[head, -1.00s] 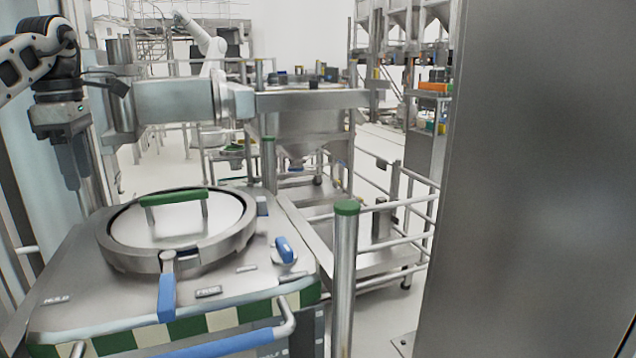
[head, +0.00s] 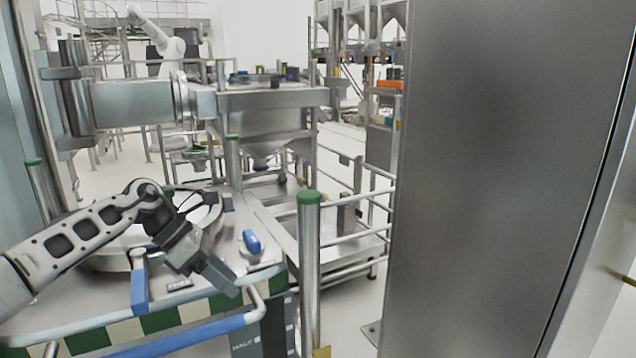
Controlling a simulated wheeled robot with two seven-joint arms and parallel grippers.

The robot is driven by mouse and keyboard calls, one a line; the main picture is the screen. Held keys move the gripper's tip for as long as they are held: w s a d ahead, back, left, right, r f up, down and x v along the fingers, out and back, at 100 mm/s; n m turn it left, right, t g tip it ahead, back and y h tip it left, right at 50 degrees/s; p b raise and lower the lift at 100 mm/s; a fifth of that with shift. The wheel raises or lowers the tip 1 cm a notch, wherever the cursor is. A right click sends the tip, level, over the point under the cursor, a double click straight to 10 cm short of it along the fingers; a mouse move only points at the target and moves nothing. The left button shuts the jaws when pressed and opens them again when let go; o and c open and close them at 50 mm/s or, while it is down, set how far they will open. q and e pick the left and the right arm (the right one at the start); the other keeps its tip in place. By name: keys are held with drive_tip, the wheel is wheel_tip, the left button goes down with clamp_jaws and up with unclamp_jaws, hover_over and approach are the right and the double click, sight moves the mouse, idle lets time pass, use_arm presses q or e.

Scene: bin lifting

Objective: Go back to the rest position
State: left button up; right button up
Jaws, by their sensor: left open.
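My left gripper (head: 226,275) reaches in from the left and points down to the right, in front of the bin. It is open, and nothing shows between its fingers. The bin (head: 180,295) is a steel container with a round lid, a blue latch handle (head: 139,290) and a green and cream checked band along its front edge. My right gripper does not show.
A steel post with a green cap (head: 309,270) stands just right of the bin. A large steel panel (head: 490,180) fills the right side. A hopper on a frame (head: 265,120) stands behind, with railings (head: 365,215) beside it.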

use_arm(q)
drive_tip(key=s+d+f+n+t+h, duration=0.3)
drive_tip(key=s+d+n+h, duration=0.15)
drive_tip(key=d+n, duration=0.4)
drive_tip(key=s+d+f+n+t+h, duration=0.4)
drive_tip(key=d+n+h, duration=0.25)
drive_tip(key=d, duration=0.25)
drive_tip(key=s+a+f+n+t+y, duration=0.1)
drive_tip(key=s+a+f+n+y, duration=0.7)
drive_tip(key=n, duration=0.8)
drive_tip(key=s+a+f+n+t+y, duration=0.1)
drive_tip(key=s+a+f+n+y, duration=0.7)
drive_tip(key=s+f+n, duration=0.4)
drive_tip(key=f+n, duration=0.1)
drive_tip(key=n, duration=0.3)
drive_tip(key=shift+t, duration=0.4)
drive_tip(key=shift+s, duration=0.1)
